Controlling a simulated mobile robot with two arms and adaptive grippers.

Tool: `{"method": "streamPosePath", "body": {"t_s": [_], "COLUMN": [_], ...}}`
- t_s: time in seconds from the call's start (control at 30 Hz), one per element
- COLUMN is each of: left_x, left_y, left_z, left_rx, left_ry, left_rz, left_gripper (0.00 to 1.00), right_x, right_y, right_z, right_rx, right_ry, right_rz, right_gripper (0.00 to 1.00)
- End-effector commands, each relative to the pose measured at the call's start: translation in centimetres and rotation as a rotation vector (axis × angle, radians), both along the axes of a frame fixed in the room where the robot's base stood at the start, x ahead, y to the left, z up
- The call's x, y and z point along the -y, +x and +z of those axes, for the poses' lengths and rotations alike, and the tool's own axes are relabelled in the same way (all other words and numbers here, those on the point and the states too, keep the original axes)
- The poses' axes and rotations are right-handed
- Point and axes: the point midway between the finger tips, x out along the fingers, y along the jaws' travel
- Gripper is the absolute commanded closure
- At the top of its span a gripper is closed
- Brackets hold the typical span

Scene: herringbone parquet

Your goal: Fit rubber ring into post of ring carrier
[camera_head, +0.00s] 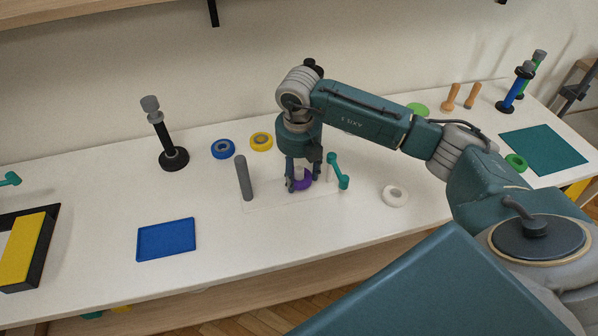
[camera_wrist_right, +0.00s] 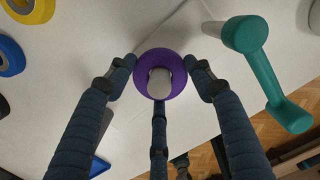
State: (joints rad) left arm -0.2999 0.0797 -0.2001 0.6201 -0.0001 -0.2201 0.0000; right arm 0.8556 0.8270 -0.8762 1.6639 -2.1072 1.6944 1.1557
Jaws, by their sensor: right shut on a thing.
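The ring carrier has a pale base plate (camera_head: 262,206) on the white table, with a tall grey post (camera_head: 242,177) at left, a white post in the middle and a teal cranked post (camera_head: 338,171) at right. The purple rubber ring (camera_head: 305,183) is in my right gripper (camera_head: 303,187), whose fingers reach down around it. In the right wrist view the ring (camera_wrist_right: 160,55) sits between the fingers, and the white post's end (camera_wrist_right: 159,82) shows inside its hole. The ring appears to be around the post; its exact height above the base is unclear. My left gripper is not in view.
A black stand (camera_head: 172,158) and blue tray (camera_head: 166,240) are at left. A green mat (camera_head: 543,149) lies at right. The table's front edge is close.

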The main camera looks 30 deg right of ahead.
Motion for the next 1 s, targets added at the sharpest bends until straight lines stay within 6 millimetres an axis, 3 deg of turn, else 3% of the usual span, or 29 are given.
{"method": "streamPosePath", "body": {"t_s": [0.97, 1.0], "left_x": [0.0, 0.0], "left_y": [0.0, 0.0], "left_z": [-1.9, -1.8], "left_rx": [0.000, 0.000], "left_ry": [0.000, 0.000], "left_rz": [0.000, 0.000], "left_gripper": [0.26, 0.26], "right_x": [0.0, 0.0], "right_y": [0.0, 0.0], "right_z": [-2.6, -2.4], "right_rx": [-0.001, 0.000], "right_ry": [0.000, 0.000], "right_rz": [0.000, 0.000], "right_gripper": [0.74, 0.42]}}
